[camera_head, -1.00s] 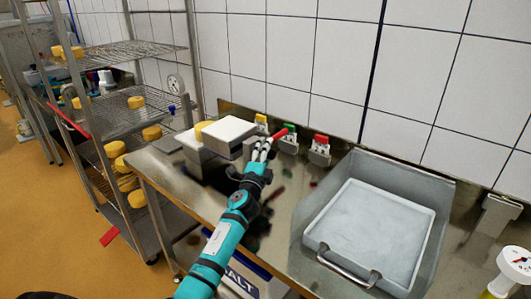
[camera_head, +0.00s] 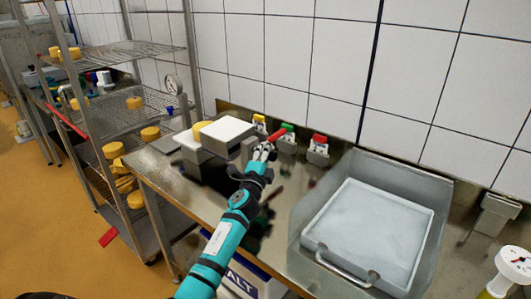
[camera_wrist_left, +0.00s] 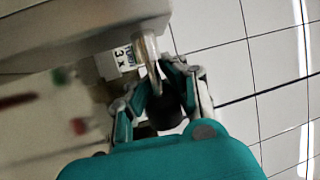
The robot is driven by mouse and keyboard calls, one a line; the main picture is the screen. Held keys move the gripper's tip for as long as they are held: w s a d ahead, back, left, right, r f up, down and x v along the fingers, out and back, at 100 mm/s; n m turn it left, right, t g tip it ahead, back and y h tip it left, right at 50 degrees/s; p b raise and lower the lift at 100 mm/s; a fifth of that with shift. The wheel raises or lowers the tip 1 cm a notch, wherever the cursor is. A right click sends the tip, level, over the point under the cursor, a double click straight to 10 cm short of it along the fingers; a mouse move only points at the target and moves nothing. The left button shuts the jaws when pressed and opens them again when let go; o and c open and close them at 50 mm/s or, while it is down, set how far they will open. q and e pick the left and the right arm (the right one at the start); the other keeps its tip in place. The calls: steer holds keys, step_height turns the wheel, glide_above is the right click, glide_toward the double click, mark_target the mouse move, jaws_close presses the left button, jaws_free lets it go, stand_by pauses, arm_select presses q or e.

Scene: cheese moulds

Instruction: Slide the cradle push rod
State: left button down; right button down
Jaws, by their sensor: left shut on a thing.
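In the left wrist view, the fingers (camera_wrist_left: 163,95) close around the end of a pale push rod (camera_wrist_left: 148,52) that runs up toward the grey-white body. A dark round part (camera_wrist_left: 165,116) shows between the fingers. The rod's grip is mostly hidden in the head view. My right gripper is out of view.
Yellow, green and red (camera_head: 319,139) wall-side knobs stand behind my gripper; a red handle (camera_head: 278,135) lies close beyond the fingertips. A white tray (camera_head: 428,215) in a steel basin is to the right. A rack (camera_head: 130,52) with cheeses stands left.

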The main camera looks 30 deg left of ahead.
arm_select(q)
steer(key=d+f, duration=0.1)
steer(key=d, duration=0.6)
steer(key=shift+s+d+f+b, duration=0.15)
steer(key=shift+s+f+b, duration=0.05)
steer(key=shift+s+b, duration=0.2)
steer(key=c, duration=1.2)
jaws_free()
steer(key=shift+s+a+r, duration=0.2)
steer(key=shift+s, duration=0.2)
steer(key=shift+c, duration=0.2)
steer(key=shift+o, duration=1.5)
steer(key=shift+w+d+r, duration=0.15)
steer(key=shift+r, duration=0.05)
steer(key=v, duration=1.2)
